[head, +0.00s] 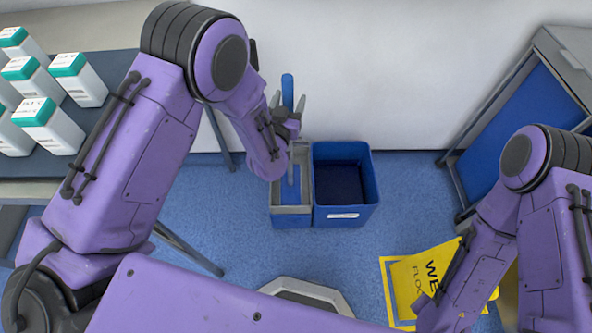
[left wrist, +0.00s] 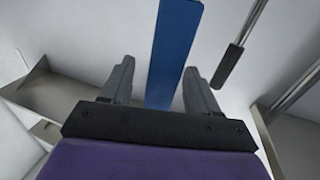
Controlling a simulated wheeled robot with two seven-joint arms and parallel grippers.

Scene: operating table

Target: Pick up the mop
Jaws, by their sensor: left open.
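The mop's blue handle (head: 287,88) stands upright near the wall, above a grey-and-blue bucket (head: 291,220). My left gripper (head: 288,101) is open at the handle's upper part, with one finger on each side of it. In the left wrist view the blue handle (left wrist: 172,50) runs up between the two spread fingers of my left gripper (left wrist: 160,72). Gaps show between the handle and the fingers. The mop's lower end is hidden by my arm and the bucket. My right arm shows at the right, but its gripper cannot be made out.
A blue bin (head: 345,216) stands right of the bucket. A yellow wet-floor sign (head: 403,283) lies on the blue floor at lower right. A table (head: 110,75) with white-and-teal boxes (head: 88,84) stands at left. A grey-framed blue cabinet (head: 520,115) stands at right.

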